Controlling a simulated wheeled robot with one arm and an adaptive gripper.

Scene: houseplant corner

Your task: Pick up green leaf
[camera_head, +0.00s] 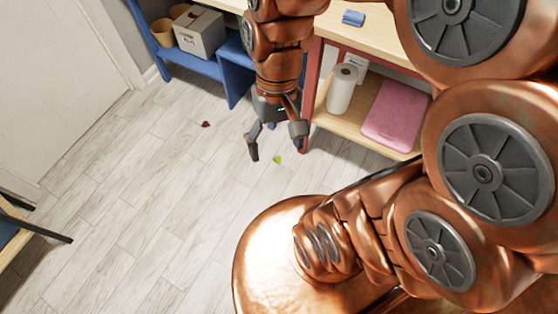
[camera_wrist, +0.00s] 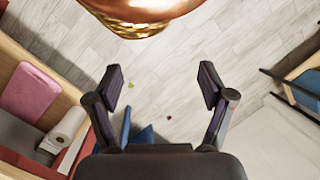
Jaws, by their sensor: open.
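A small green leaf (camera_head: 278,160) lies on the pale wood floor in the head view, just right of and below the fingertips in the picture. In the wrist view the green leaf (camera_wrist: 131,85) is a tiny spot on the floor, near the left finger. My gripper (camera_head: 276,152) is open and empty, pointing down above the floor. Its two fingers show spread apart in the wrist view (camera_wrist: 162,85). The height between the fingertips and the leaf is hard to tell.
A dark red leaf (camera_head: 206,124) lies on the floor to the left. A shelf with a paper roll (camera_head: 341,88) and pink folded item (camera_head: 396,115) stands close on the right. A blue shelf (camera_head: 195,64) holds a box (camera_head: 199,32) and pots. Open floor (camera_head: 150,200) lies left.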

